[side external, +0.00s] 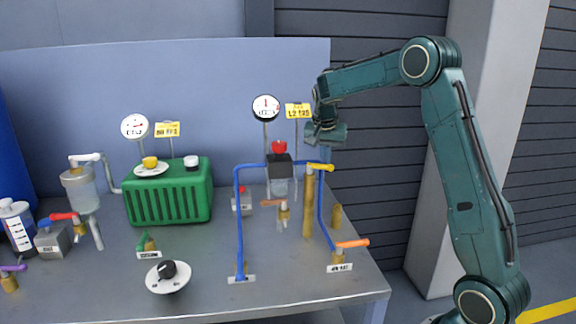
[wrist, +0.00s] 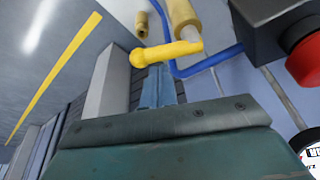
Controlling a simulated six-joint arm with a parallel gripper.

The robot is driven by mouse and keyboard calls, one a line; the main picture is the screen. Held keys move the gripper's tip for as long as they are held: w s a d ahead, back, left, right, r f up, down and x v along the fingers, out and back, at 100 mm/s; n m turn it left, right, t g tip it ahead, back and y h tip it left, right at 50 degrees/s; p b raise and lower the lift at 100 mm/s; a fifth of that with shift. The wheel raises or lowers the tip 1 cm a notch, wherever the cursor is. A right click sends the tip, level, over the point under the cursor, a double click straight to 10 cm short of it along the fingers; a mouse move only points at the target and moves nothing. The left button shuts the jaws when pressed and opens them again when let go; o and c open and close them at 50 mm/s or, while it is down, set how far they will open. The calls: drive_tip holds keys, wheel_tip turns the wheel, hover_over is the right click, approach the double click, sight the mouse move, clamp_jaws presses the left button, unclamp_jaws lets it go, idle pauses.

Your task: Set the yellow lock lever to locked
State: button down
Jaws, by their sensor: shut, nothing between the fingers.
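The yellow lock lever (side external: 320,167) sits on top of a tall brass post (side external: 308,205) at the right part of the bench, lying roughly level and pointing right. In the wrist view the yellow lever (wrist: 168,53) lies just beyond my fingertips, with its rounded end to the left. My gripper (side external: 326,148) points down just above the lever and slightly right of it. In the wrist view my gripper (wrist: 158,82) shows its fingers together and empty. Whether they touch the lever I cannot tell.
A blue pipe (side external: 239,215) runs beside the post. A black box with a red button (side external: 279,147) stands left of the lever. An orange lever (side external: 352,243) is at the front right. A green ribbed tank (side external: 168,200) and gauges stand farther left.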

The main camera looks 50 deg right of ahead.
drive_tip(key=shift+s+a+m+g, duration=0.2)
drive_tip(key=shift+a+m+g, duration=0.1)
drive_tip(key=shift+m, duration=0.7)
drive_tip(key=shift+s+a+m+g, duration=0.15)
drive_tip(key=shift+a+m+g, duration=0.3)
drive_tip(key=shift+m, duration=0.65)
drive_tip(key=a+m, duration=0.1)
drive_tip(key=m, duration=0.1)
drive_tip(key=a+m+g, duration=0.1)
drive_tip(key=m, duration=0.1)
drive_tip(key=a+m+g, duration=0.1)
drive_tip(key=m, duration=0.1)
drive_tip(key=shift+a, duration=0.25)
drive_tip(key=shift+d, duration=0.15)
